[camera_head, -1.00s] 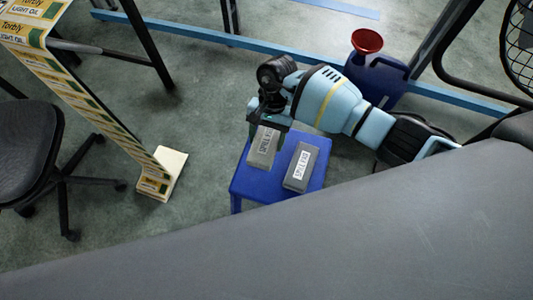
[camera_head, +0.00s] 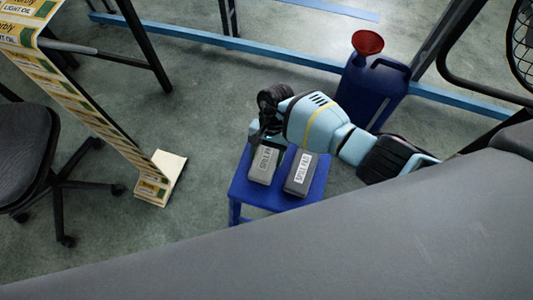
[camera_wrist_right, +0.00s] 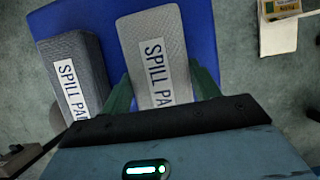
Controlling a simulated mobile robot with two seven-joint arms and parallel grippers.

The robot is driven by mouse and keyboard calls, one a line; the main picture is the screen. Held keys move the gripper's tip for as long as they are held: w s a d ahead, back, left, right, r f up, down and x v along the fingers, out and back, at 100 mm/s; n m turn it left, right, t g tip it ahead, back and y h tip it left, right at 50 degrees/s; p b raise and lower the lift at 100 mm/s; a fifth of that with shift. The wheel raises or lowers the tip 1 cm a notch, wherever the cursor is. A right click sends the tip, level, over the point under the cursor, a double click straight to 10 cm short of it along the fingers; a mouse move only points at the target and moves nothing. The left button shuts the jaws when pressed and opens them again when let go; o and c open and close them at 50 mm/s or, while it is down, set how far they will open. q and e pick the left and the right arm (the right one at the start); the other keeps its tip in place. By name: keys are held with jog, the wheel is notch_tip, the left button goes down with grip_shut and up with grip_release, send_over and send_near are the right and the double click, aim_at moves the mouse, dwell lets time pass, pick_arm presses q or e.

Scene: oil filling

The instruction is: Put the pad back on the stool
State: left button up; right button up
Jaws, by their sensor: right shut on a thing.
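The blue stool (camera_head: 238,191) stands on the floor with two pads over its seat. The lighter grey pad (camera_head: 263,165), labelled "SPILL PAD", is over the left part of the seat. My right gripper (camera_head: 267,138) is shut on its far end. In the right wrist view, the green fingertips (camera_wrist_right: 163,88) flank this pad (camera_wrist_right: 150,35). It looks flat and low on the seat, but I cannot tell whether it touches. A darker grey spill pad (camera_head: 301,174) lies beside it on the right, also seen in the right wrist view (camera_wrist_right: 72,60). My left gripper is out of view.
A blue oil can (camera_head: 372,95) with a red funnel (camera_head: 367,42) stands behind my right arm. A black chair (camera_head: 25,150) and a yellow-labelled rack (camera_head: 85,110) are on the left. A blue floor beam (camera_head: 280,57) runs behind the stool.

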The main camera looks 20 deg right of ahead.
jog(key=o, duration=0.9)
jog(key=p+v, duration=0.1)
jog(key=v, duration=1.1)
jog(key=shift+r, duration=0.1)
